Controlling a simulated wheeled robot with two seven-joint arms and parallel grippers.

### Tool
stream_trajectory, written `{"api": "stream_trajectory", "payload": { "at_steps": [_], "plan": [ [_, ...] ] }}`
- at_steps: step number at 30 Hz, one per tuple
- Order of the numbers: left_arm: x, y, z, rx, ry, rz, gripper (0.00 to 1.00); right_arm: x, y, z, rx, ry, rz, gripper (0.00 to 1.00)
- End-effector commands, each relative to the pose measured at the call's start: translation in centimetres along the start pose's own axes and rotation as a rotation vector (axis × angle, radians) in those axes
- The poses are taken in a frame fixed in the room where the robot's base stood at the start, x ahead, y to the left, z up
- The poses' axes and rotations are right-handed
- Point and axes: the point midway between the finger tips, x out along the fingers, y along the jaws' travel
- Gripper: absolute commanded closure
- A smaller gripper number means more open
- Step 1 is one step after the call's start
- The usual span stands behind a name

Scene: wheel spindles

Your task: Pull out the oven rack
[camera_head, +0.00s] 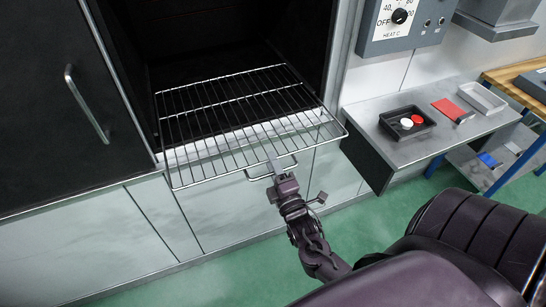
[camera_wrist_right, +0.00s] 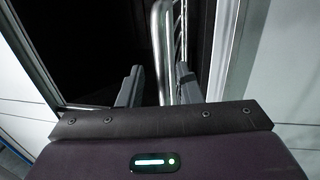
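The oven rack (camera_head: 232,150) is a silver wire grid. It sits level in the dark oven, with its front part sticking out past the opening. A wire handle (camera_head: 258,177) is on its front edge. My right gripper (camera_head: 274,165) is at this handle. In the right wrist view, the right gripper's two fingers (camera_wrist_right: 158,88) stand apart, with a silver bar (camera_wrist_right: 160,45) passing between them. Narrow gaps show on both sides of the bar, so the fingers are around it but not closed on it. My left gripper is not in view.
The open oven door (camera_head: 60,85) with its handle stands to the left. A grey side table (camera_head: 400,150) to the right holds a black tray (camera_head: 385,122) with a white and a red round piece. Green floor (camera_head: 230,275) is clear in front.

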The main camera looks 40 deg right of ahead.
Motion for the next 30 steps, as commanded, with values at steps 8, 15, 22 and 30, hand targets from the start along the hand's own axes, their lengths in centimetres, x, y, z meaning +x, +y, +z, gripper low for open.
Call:
{"api": "stream_trajectory", "payload": {
  "at_steps": [8,15,22,30],
  "plan": [
    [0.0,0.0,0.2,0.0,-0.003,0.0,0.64,-0.1,-0.2,0.0,0.0,0.001,-0.005,0.69],
    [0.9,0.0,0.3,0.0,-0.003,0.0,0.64,-2.1,-0.6,-0.1,0.0,0.003,-0.009,0.69],
    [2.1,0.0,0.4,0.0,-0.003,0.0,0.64,-6.0,-0.5,0.0,0.0,0.002,-0.007,0.69],
    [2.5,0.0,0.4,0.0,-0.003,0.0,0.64,-7.9,-0.2,0.0,0.0,0.001,-0.003,0.69]
  ]
}}
